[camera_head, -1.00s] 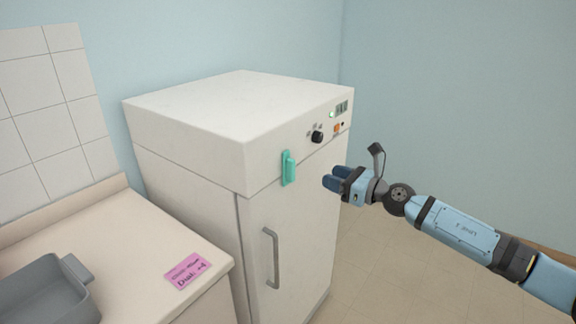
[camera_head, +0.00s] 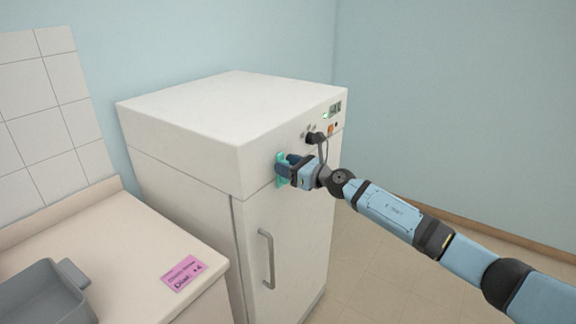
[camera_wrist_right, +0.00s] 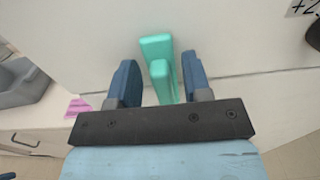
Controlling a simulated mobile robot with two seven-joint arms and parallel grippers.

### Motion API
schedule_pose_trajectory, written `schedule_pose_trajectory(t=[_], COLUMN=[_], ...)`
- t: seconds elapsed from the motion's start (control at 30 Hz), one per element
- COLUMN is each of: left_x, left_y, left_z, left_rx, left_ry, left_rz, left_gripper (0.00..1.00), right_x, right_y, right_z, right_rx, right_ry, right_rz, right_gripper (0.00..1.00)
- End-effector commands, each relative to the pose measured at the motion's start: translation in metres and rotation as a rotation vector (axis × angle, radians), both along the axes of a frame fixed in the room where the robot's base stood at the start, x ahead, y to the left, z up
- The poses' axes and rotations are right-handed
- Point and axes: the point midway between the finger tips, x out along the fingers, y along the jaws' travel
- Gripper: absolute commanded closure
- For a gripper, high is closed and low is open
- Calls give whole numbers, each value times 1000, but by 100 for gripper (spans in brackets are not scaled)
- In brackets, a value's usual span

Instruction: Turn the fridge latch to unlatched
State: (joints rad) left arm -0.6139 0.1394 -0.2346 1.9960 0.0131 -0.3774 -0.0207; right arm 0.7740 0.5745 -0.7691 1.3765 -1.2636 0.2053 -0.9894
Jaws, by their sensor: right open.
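The teal fridge latch (camera_head: 279,170) is on the upper front of the white fridge (camera_head: 232,115), mostly hidden behind my right gripper in the head view. My right gripper (camera_head: 284,166) is at the latch. In the right wrist view the latch (camera_wrist_right: 160,67) stands between the two blue fingers of the open right gripper (camera_wrist_right: 155,80), with a gap visible on both sides. Its raised handle part points toward the gripper and looks upright. My left gripper is not in view.
A grey door handle (camera_head: 267,258) is below the latch. A black knob (camera_head: 314,138) and small display are on the fridge panel to the right. A counter with a grey tray (camera_head: 45,295) and pink note (camera_head: 184,273) is at left.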

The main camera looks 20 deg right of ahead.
Motion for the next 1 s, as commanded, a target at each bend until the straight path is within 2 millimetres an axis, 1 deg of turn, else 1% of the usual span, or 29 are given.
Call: schedule_pose_trajectory(t=[0.07, 0.17, 0.2, 0.23, 0.47, 0.67, 1.0], left_x=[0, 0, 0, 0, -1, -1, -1], left_y=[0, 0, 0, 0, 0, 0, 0], left_z=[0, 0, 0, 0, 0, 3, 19], left_rx=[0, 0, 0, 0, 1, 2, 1], left_ry=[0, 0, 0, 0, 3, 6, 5], left_rz=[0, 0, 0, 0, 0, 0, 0], left_gripper=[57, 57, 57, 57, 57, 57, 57], right_x=[0, 0, 0, 0, 0, 1, 6], right_y=[0, 0, 0, 0, -1, -2, -7], right_z=[0, 0, 0, 0, 0, 2, 1], right_rx=[0, 0, 0, 0, 8, 59, 267], right_ry=[0, 0, 0, 0, 6, 45, 209], right_rz=[0, 0, 0, 0, 0, -1, -1], right_gripper=[55, 76, 85, 92, 92, 92, 92])
